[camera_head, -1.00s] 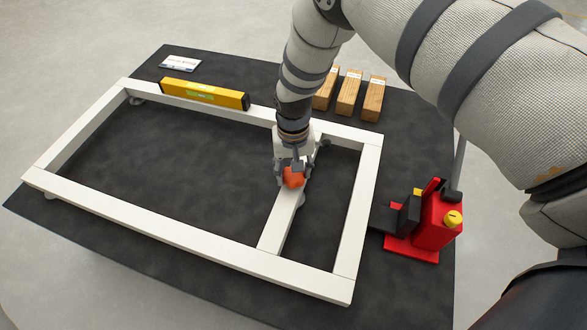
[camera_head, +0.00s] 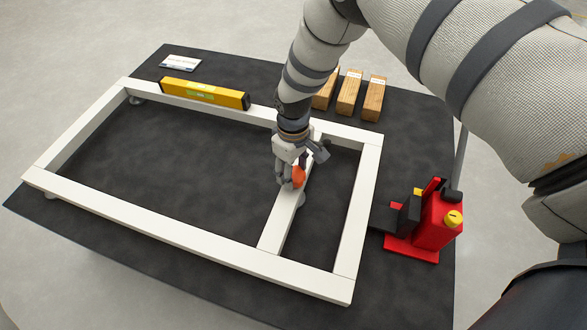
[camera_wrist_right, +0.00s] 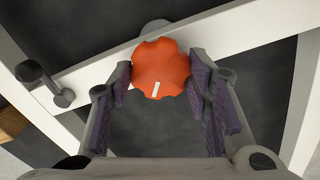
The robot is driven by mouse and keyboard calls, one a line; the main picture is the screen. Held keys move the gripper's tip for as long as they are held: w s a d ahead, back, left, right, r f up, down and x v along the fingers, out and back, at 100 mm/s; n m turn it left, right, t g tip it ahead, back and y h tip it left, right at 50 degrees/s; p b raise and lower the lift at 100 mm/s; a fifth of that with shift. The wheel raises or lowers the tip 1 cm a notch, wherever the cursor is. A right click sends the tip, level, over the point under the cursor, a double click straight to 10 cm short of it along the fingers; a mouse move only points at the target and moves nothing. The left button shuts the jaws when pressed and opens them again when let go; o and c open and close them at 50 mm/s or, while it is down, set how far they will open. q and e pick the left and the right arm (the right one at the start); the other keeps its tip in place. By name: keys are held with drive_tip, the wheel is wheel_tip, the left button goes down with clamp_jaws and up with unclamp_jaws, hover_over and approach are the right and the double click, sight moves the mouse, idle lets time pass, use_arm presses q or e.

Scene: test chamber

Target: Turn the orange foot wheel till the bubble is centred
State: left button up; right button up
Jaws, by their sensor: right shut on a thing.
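The orange foot wheel (camera_head: 299,177) sits at the frame's inner crossbar; it also shows in the right wrist view (camera_wrist_right: 160,66) as a lobed knob with a white mark near its lower edge. My right gripper (camera_head: 291,182) is shut on the wheel; in the right wrist view its purple-padded fingers (camera_wrist_right: 163,80) stand on either side of it. The yellow spirit level (camera_head: 204,94) lies along the back rail of the white frame (camera_head: 170,228). Its green vial is too small to read the bubble. My left gripper is not in view.
Several wooden blocks (camera_head: 348,95) stand behind the frame. A red and black jack (camera_head: 430,225) with a yellow cap stands at the right. A white card (camera_head: 181,63) lies at the back left. The dark table inside the frame is clear.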

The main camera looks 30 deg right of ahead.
drive_tip(key=shift+w+r+n, duration=0.15)
drive_tip(key=shift+n, duration=0.25)
drive_tip(key=o, duration=1.1)
drive_tip(key=shift+c, duration=0.2)
drive_tip(key=shift+o, duration=0.5)
wheel_tip(320, 180, up, 12)
